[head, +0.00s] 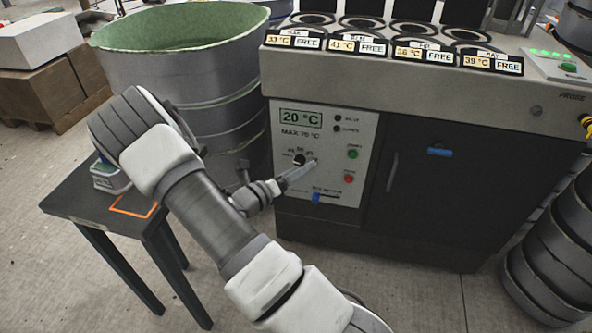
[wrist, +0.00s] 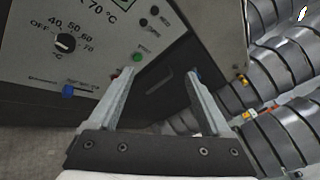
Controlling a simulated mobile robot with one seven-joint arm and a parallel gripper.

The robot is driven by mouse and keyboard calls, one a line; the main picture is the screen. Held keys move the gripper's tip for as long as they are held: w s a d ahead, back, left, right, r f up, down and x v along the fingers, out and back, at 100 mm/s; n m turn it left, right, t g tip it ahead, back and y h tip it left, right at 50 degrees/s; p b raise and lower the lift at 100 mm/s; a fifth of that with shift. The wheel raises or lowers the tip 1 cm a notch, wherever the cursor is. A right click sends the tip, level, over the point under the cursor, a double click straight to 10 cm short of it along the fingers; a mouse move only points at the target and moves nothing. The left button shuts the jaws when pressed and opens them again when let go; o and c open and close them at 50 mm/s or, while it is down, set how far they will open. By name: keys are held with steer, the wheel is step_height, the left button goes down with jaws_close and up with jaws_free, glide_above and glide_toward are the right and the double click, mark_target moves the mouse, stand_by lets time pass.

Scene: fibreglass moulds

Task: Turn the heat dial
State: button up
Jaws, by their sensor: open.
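The heat dial (head: 299,159) is a small black knob on the light grey control panel (head: 281,118) of the bath cabinet. In the wrist view the dial (wrist: 65,43) is at upper left, with OFF and temperature numbers around it; its exact setting is too small to tell. The display (head: 300,118) reads 20 °C, with MAX 70 °C below. My gripper (head: 313,163) is in front of the panel, close to the dial in the head view. In the wrist view my gripper (wrist: 160,74) is open and empty, and the dial lies left of both fingers, not between them.
A green button (head: 352,154), a red button (head: 349,179) and a blue slider (head: 316,197) are near the dial. A dark door (head: 425,190) with a handle is to the right. A large bucket (head: 185,85) and a black side table (head: 75,205) stand left.

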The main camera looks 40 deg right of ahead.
steer(key=w+a+f+n+t+y+b, duration=0.1)
steer(key=w+f+n+t+y+b, duration=0.3)
steer(key=f+n+t, duration=0.85)
steer(key=n+g+b, duration=0.3)
steer(key=g+b, duration=0.1)
glide_toward(299, 163)
steer(key=shift+t+h, duration=0.25)
steer(key=shift+h, duration=0.15)
steer(key=x, duration=0.5)
steer(key=f+x, duration=0.1)
steer(key=x, duration=0.2)
steer(key=shift+w+d, duration=0.2)
steer(key=shift+w, duration=0.05)
jaws_close()
steer(key=shift+p, duration=0.3)
